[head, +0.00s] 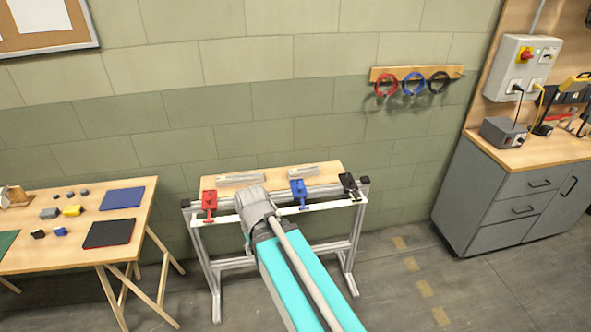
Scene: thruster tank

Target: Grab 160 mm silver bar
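Two silver bars lie on the wooden top of a metal-framed stand (332,169) against the wall. The left silver bar (238,178) looks like the longer or equal one. The right silver bar (288,171) lies behind the blue clamp. I cannot tell from this view which one measures 160 mm. My turquoise arm reaches up from the bottom to the front edge of the stand, with its grey joint in front of the left bar's right part. My gripper is hidden behind the arm.
A red clamp (209,200), a blue clamp (299,194) and a black clamp (349,185) sit along the stand's front rail. A wooden table (75,215) with small blocks stands left. A grey cabinet (520,205) stands right. Floor between stand and cabinet is clear.

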